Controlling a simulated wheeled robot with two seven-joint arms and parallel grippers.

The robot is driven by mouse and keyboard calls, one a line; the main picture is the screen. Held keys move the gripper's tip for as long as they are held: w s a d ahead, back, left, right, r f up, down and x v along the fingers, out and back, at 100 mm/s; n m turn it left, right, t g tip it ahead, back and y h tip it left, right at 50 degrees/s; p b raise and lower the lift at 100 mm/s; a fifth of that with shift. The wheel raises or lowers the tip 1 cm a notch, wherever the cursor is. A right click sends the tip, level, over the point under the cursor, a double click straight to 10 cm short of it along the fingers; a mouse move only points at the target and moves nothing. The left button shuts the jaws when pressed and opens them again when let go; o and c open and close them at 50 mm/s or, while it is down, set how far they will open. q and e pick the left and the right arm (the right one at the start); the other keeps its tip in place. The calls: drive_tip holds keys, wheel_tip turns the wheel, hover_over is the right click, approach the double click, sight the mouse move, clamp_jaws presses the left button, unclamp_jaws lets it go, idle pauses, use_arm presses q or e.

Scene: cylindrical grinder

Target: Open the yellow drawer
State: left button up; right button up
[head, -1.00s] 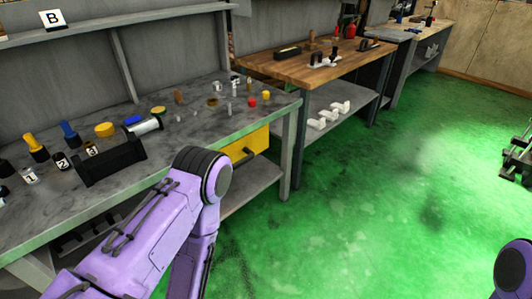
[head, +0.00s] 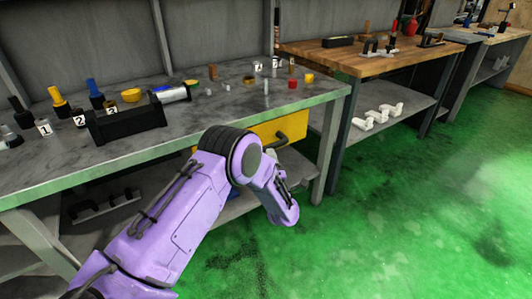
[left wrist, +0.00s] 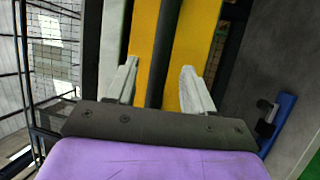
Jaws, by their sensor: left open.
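The yellow drawer (head: 291,127) sits under the grey workbench top near its right end, and its front looks shut. Its dark handle (head: 281,141) shows just right of my left arm, which hides part of the drawer. In the left wrist view, the yellow front (left wrist: 194,45) fills the upper middle, with the dark handle bar (left wrist: 162,50) crossing it. My left gripper (left wrist: 158,88) is open, its two pale fingers on either side of the bar, with gaps between them and the bar. I cannot tell how deep the bar lies between them. My right gripper is out of view.
The grey workbench (head: 215,110) holds small parts, numbered tags and a black holder (head: 125,122). Its leg (head: 328,150) stands just right of the drawer. A wooden-topped bench (head: 375,62) stands farther right. The green floor (head: 400,210) in front is clear.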

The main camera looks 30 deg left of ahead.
use_arm(q)
drive_tip(key=x, duration=0.7)
drive_tip(key=shift+w+a, duration=0.25)
drive_tip(key=shift+w, duration=0.05)
drive_tip(key=shift+d, duration=0.1)
clamp_jaws()
